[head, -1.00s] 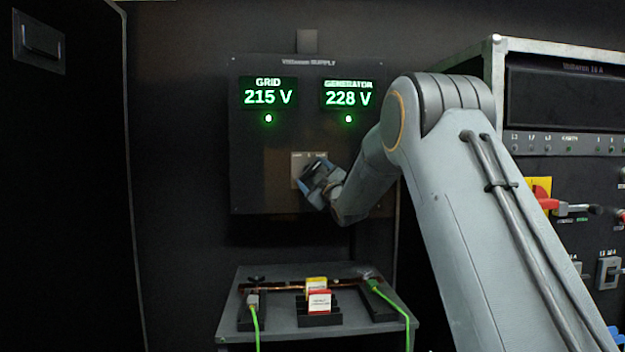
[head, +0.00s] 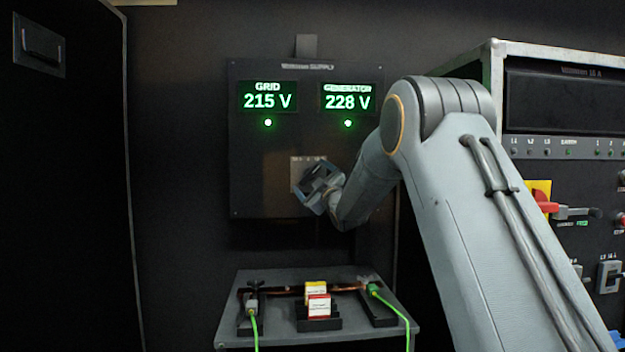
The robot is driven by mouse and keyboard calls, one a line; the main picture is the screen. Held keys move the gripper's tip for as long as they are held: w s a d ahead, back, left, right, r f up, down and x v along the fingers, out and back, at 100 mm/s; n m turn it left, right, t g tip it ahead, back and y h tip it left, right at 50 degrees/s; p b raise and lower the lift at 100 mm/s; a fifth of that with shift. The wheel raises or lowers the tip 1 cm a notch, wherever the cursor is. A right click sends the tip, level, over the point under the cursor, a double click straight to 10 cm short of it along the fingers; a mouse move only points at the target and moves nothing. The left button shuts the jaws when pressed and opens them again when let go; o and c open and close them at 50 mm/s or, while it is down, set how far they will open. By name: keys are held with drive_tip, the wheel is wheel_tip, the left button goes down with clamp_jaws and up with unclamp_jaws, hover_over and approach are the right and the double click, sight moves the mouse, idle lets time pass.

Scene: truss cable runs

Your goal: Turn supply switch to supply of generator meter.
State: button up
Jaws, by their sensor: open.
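The dark supply panel (head: 250,190) hangs on the back wall. Its grid meter (head: 268,97) reads 215 V and its generator meter (head: 348,97) reads 228 V, each with a lit green lamp below. The supply switch's light plate (head: 299,166) is low in the middle of the panel. My gripper (head: 312,187) is open in front of the plate and covers most of it. The switch handle and its position are hidden, and I cannot tell whether the fingers touch it.
A small grey table (head: 262,279) stands below the panel, with a copper bar, yellow and red blocks (head: 319,306) and green cables (head: 397,308). A rack (head: 560,95) with a red-handled switch (head: 543,201) is at the right. A dark cabinet (head: 65,200) is at the left.

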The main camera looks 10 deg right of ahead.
drive_tip(key=b+v, duration=0.1)
drive_tip(key=v, duration=0.6)
drive_tip(key=shift+s, duration=0.3)
drive_tip(key=shift+d, duration=0.1)
